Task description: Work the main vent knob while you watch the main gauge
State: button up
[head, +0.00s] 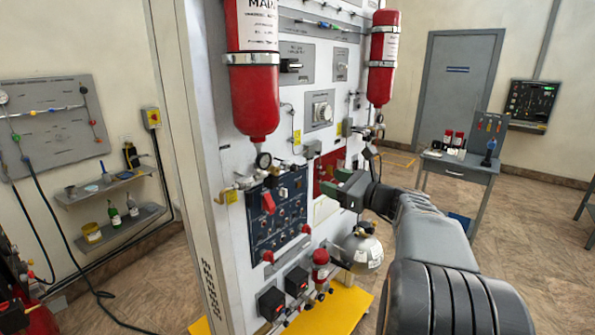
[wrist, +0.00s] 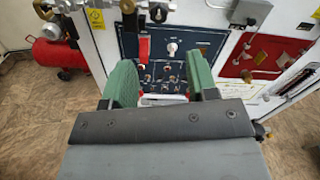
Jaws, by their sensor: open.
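My gripper (head: 332,182) is open and empty in front of the tall white trainer panel (head: 226,160). In the wrist view, the green fingers of my gripper (wrist: 161,72) stand apart, in front of a dark blue control panel (wrist: 128,42). A pale round knob (wrist: 172,48) shows between and beyond the fingertips, apart from them. I cannot tell which knob is the main vent knob or which gauge is the main gauge.
Red cylinders (head: 255,95) and brass fittings jut out from the panel. A red section (wrist: 260,55) lies right of the blue panel. A silver round vessel (head: 364,252) sits low near my arm. A grey side table (head: 458,167) stands at right; floor beyond is open.

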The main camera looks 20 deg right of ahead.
aim_at(297, 170)
jog(key=p+x, duration=0.2)
jog(key=x, duration=1)
jog(key=shift+a+p, duration=0.15)
jog(key=shift+p, duration=0.15)
